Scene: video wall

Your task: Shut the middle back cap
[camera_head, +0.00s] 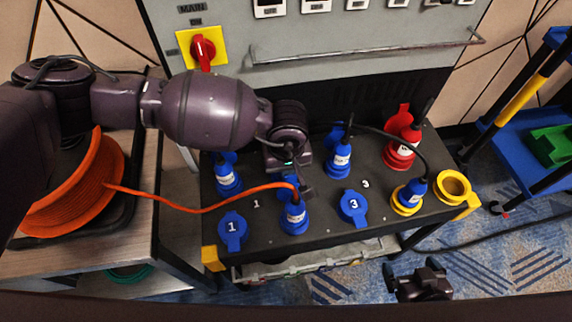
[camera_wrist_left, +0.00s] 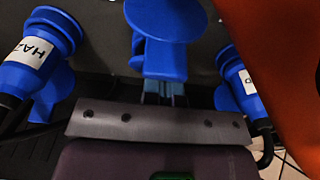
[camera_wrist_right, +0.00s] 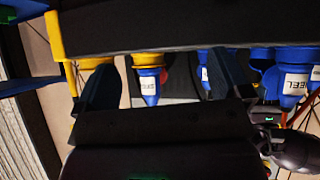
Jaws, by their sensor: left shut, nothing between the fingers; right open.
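In the left wrist view a blue cap (camera_wrist_left: 165,20) with a round disc stands at the top middle, right in front of my left gripper (camera_wrist_left: 165,92). The gripper is shut and empty, its fingertips at the cap's lower part; contact is unclear. In the head view my left gripper (camera_head: 290,165) points down over the middle of the back row and hides most of that spot. How far the cap is folded cannot be told. My right gripper (camera_head: 420,280) is low in front of the box; the right wrist view shows it open and empty (camera_wrist_right: 165,85).
Blue plugs (camera_head: 228,178) (camera_head: 340,158) flank the middle back spot. In front stands a blue plug (camera_head: 294,217) with an orange cable (camera_head: 205,208). Caps 1 (camera_head: 232,230) and 3 (camera_head: 353,206), a red plug (camera_head: 403,150) and an open yellow socket (camera_head: 453,186) are around it.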

